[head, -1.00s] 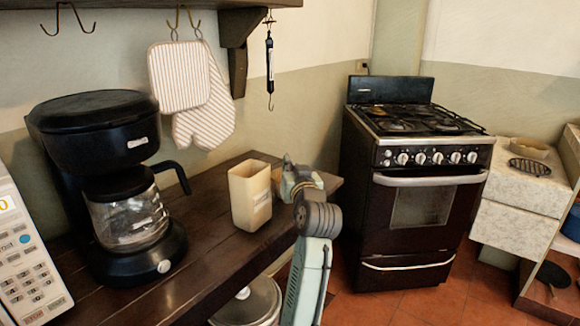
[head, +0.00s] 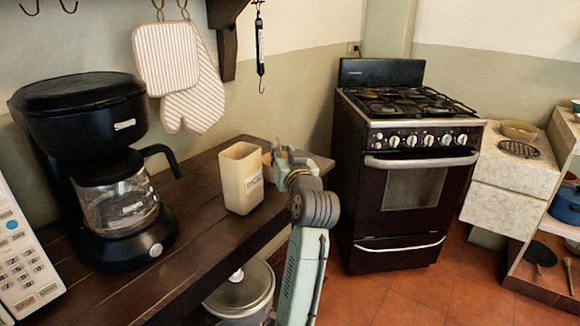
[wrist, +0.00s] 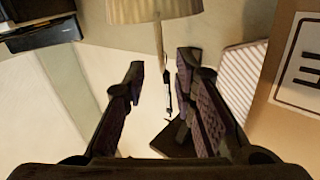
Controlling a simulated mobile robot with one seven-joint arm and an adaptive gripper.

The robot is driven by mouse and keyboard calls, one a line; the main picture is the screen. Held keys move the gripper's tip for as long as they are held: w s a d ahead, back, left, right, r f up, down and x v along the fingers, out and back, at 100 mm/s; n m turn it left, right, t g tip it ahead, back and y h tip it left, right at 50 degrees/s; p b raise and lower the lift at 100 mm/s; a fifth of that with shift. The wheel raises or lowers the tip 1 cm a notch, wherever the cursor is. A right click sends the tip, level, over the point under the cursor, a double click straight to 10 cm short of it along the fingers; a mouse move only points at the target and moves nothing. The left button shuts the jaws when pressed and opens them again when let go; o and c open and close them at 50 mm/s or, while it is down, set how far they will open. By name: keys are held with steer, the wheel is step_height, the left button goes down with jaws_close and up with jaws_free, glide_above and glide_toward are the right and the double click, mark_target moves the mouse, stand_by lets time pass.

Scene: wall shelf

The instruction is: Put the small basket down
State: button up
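The small basket is pale and ribbed, and its body (wrist: 150,10) shows at the top of the wrist view, which looks upside down. A thin upright handle runs from it to between my fingertips. My gripper (wrist: 161,68) is open, with a clear gap on both sides of the handle. In the head view my gripper (head: 284,165) is low over the far end of the dark wooden counter (head: 190,225). It hides most of the basket there, so I cannot tell whether the basket touches the counter.
A cream labelled container (head: 241,180) stands close left of my gripper. A coffee maker (head: 105,180) and a microwave (head: 20,260) are further left. The stove (head: 400,170) is beyond the counter end. A hanging scale (head: 260,45) and striped mitts (head: 185,75) hang above.

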steer(key=b+v, duration=0.1)
steer(key=v, duration=0.8)
steer(key=shift+s+f, duration=0.1)
steer(key=shift+s, duration=0.05)
steer(key=shift+d, duration=0.1)
